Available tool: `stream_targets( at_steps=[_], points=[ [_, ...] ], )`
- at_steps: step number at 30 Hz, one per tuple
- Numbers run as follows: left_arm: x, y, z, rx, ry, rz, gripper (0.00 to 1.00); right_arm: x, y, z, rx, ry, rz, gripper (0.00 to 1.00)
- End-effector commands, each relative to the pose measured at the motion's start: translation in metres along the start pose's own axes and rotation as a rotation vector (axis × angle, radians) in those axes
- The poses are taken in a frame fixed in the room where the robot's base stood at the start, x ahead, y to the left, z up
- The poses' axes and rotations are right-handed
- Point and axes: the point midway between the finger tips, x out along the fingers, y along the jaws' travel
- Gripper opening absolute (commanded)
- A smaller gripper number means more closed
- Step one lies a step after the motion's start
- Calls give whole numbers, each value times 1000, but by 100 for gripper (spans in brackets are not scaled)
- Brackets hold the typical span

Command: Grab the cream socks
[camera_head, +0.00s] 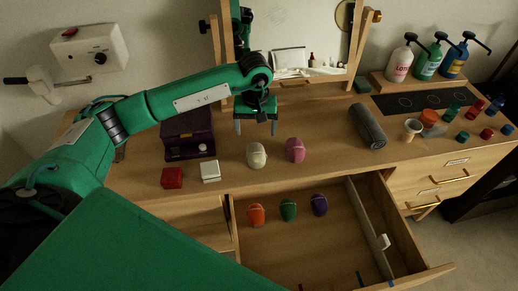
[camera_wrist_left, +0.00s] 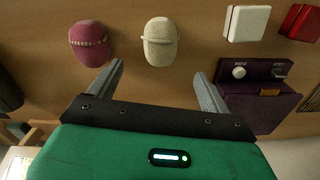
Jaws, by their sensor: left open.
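The cream socks (camera_head: 256,155) are a rolled, rounded bundle on the wooden dresser top, left of a pink rolled bundle (camera_head: 295,150). In the left wrist view the cream socks (camera_wrist_left: 159,42) lie beyond the fingertips, roughly between them, with the pink bundle (camera_wrist_left: 90,43) to their left. My left gripper (camera_head: 256,128) is open and empty, with its fingers pointing down, above and behind the cream socks. Its two fingers also show in the left wrist view (camera_wrist_left: 160,78), apart from the socks. My right gripper is not in view.
A purple box (camera_head: 188,135), a red box (camera_head: 172,178) and a white box (camera_head: 210,172) stand left of the socks. An open drawer (camera_head: 300,250) in front holds orange, green and purple bundles. A grey roll (camera_head: 368,126) lies to the right.

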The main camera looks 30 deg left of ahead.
Motion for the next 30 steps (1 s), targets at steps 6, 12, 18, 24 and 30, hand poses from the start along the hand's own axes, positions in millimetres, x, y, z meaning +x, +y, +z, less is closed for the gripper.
stream_targets(
  at_steps=[6, 12, 18, 24, 30],
  points=[
    [41, 0, 1, -2, -4, 0, 82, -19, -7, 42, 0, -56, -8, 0],
    [60, 0, 1, -1, -1, 2, 82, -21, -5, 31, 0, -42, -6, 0],
    [73, 0, 4, -1, -4, 0, 82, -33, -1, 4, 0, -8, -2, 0],
    [100, 0, 7, -2, -4, 1, 82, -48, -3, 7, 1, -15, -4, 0],
    [114, 0, 6, -1, -1, 2, 82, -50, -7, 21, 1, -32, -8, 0]
  ],
)
